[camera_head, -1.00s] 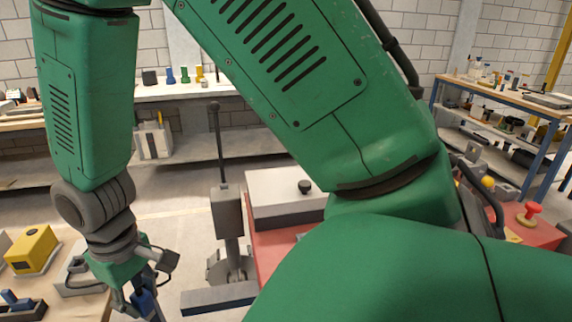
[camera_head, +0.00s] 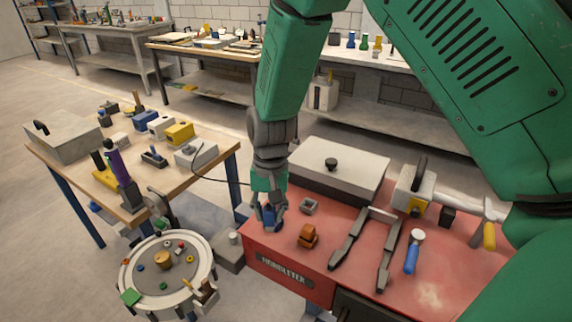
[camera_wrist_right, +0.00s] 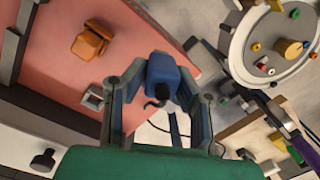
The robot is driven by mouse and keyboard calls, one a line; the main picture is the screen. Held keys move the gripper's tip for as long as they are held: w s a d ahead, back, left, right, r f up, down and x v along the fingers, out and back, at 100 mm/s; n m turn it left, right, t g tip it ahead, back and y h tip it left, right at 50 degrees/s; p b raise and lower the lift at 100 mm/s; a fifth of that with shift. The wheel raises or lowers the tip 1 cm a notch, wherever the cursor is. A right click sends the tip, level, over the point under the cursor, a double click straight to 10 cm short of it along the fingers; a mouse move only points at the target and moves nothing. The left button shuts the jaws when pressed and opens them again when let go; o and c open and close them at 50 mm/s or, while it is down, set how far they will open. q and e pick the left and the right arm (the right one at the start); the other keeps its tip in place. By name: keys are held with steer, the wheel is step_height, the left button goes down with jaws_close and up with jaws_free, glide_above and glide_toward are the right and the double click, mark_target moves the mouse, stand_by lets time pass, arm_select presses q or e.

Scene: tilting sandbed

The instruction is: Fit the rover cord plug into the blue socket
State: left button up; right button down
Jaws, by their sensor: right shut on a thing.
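My right gripper (camera_head: 270,222) is shut on a blue plug (camera_head: 271,212) near the left edge of the red cart top. In the right wrist view the blue plug (camera_wrist_right: 163,72) sits between the fingers, with a black cord end (camera_wrist_right: 157,101) on it. A thin dark cord (camera_head: 222,181) runs from near the gripper to a grey box (camera_head: 196,152) on the wooden table. A blue-faced block (camera_head: 160,127) stands behind the yellow block (camera_head: 179,133) there; I cannot tell whether it is the blue socket. My left gripper is not in view.
The red cart top (camera_head: 340,222) carries an orange block (camera_head: 308,235), a small grey square holder (camera_head: 309,206), dark tongs (camera_head: 366,238) and a blue-handled tool (camera_head: 412,255). A round sandbed (camera_head: 137,283) stands left of the cart. A purple-handled tool (camera_head: 118,166) stands on the wooden table.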

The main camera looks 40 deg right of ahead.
steer(key=w+d+m+p, duration=0.1)
steer(key=m, duration=0.1)
steer(key=w+d+m+p, duration=0.2)
steer(key=w+d+r+m+p, duration=0.1)
steer(key=p, duration=0.1)
steer(key=shift+w+d+m, duration=0.2)
steer(key=shift+d+m, duration=0.1)
steer(key=shift+m, duration=0.1)
steer(key=shift+a+f+b, duration=0.45)
steer(key=shift+a+f, duration=0.25)
steer(key=shift+f, duration=0.25)
steer(key=shift+a+f, duration=0.2)
steer(key=shift+f, duration=0.35)
steer(key=shift+d+f, duration=0.1)
steer(key=shift+f, duration=0.15)
steer(key=shift+d+f, duration=0.15)
steer(key=shift+d, duration=0.05)
steer(key=shift+d+f, duration=0.1)
steer(key=shift+d, duration=0.35)
steer(key=shift+a+r, duration=0.2)
steer(key=shift+a, duration=0.75)
steer(key=shift+d+f, duration=0.15)
steer(key=shift+d, duration=0.35)
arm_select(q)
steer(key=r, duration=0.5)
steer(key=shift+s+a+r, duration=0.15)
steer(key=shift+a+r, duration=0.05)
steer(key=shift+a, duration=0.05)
